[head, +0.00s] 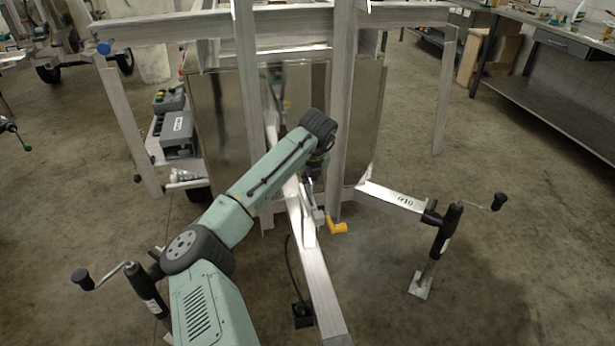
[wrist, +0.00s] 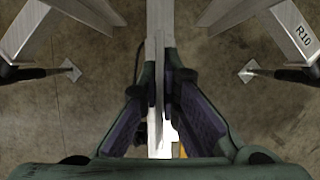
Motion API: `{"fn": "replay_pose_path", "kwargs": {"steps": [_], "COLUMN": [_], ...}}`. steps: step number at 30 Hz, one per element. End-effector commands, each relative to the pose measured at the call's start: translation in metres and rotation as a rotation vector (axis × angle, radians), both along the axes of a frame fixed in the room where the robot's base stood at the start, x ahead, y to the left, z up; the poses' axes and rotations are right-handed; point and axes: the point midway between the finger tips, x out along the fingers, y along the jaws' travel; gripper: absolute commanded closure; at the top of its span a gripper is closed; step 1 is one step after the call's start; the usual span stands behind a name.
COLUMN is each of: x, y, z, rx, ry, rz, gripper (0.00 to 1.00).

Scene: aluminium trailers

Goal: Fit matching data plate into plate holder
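My gripper (wrist: 159,75) points down over the trailer's drawbar in the wrist view, its dark padded fingers close together. A thin grey strip (wrist: 159,85) stands edge-on between them; it looks like a plate held in the fingers, but its face and any marking are hidden. In the head view my gripper (head: 316,190) is small and partly covered by my wrist, above the aluminium drawbar (head: 322,285). The right trailer arm (head: 395,197) bears a black mark, which reads R10 in the wrist view (wrist: 303,36). I cannot make out a plate holder.
A yellow part (head: 338,227) sits beside the drawbar. Crank-handled jacks stand at left (head: 145,288) and right (head: 445,230). Upright aluminium beams (head: 342,100) rise close to my wrist. A workbench (head: 560,90) is at the right. The floor at the right front is clear.

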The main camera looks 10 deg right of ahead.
Motion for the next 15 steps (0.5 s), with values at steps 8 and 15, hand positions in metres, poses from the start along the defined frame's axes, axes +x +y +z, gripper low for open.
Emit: {"fn": "replay_pose_path", "kwargs": {"steps": [8, 15], "x": [0.0000, -0.0001], "y": [-0.0002, -0.0002], "z": [-0.0002, -0.0038], "rx": [-0.001, -0.001], "ry": [0.000, 0.001], "rz": [0.000, 0.000], "gripper": [1.00, 1.00]}}
